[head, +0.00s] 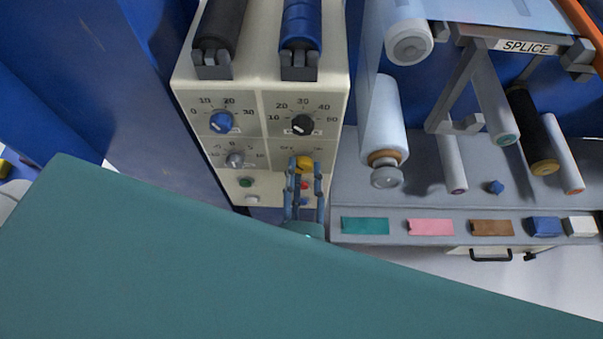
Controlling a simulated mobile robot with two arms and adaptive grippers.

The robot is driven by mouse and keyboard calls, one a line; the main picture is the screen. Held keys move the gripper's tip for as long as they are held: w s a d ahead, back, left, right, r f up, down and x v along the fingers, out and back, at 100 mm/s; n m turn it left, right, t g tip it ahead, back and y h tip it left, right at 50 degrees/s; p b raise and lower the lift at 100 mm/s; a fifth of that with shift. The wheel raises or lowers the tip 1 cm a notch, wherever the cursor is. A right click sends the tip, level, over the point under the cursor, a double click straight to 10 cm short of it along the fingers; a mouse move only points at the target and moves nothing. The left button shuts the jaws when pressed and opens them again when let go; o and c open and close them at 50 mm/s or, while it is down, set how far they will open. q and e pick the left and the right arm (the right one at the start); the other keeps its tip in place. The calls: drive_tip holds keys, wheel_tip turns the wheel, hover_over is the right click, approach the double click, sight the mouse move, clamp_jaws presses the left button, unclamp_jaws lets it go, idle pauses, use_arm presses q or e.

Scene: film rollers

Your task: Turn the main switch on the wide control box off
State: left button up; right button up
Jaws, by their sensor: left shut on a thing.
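The wide control box (263,92) is cream-coloured and stands upright at the middle top, its front panel facing me. Its yellow rotary knob, the main switch (304,160), is at the lower right of the panel. My left gripper (305,170) reaches up from below with its blue fingers on either side of this knob, shut on it. The fingers partly cover the knob, so its exact angle is hard to read. Small red buttons (304,185) show between the fingers. My right gripper is not in view.
The panel also has a blue dial (221,122), a black dial (302,125), a grey knob (235,160) and a green button (245,182). Rollers stand above the box. To the right is a grey splice bench (350,185) with film rolls and coloured pieces.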

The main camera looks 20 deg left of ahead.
use_arm(q)
drive_tip(key=shift+s+d+f, duration=0.1)
drive_tip(key=shift+d+f, duration=0.2)
drive_tip(key=shift+f, duration=0.05)
drive_tip(key=o, duration=0.9)
drive_tip(key=shift+o, duration=1.1)
drive_tip(key=shift+d+r, duration=0.1)
drive_tip(key=shift+r, duration=0.05)
drive_tip(key=v, duration=0.7)
drive_tip(key=shift+s, duration=0.1)
